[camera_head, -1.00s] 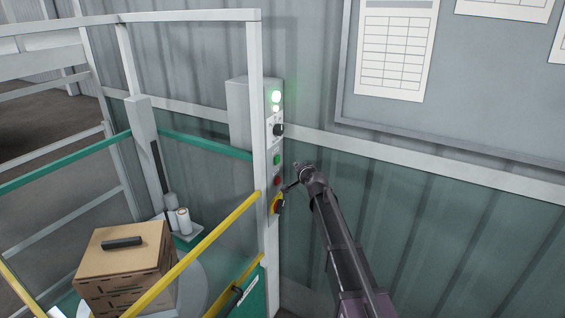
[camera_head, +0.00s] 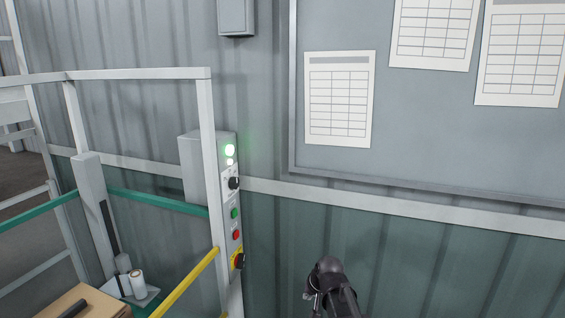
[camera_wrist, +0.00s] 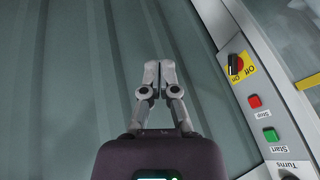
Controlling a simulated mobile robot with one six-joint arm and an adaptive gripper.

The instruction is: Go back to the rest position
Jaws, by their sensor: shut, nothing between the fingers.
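My gripper (camera_wrist: 158,68) is shut and empty in the wrist view, its two fingertips close together before the green corrugated wall (camera_wrist: 60,90). In the head view my gripper (camera_head: 312,300) is small and partly hidden by my wrist at the bottom, right of the control panel and apart from it. The control panel (camera_head: 228,190) has a lit lamp (camera_head: 229,150) at the top, a black selector knob (camera_head: 234,183), a green Start button (camera_head: 234,213), a red Stop button (camera_head: 236,235) and a rotary off/on switch on a yellow plate (camera_head: 238,259). The panel also shows at the right of the wrist view (camera_wrist: 240,85).
A white guard frame (camera_head: 140,75) with a yellow rail (camera_head: 186,284) stands left of the panel. Behind it are a cardboard box (camera_head: 70,305) and white rolls (camera_head: 137,280). A notice board (camera_head: 430,130) with sheets hangs at right. The space before the wall right of the panel is clear.

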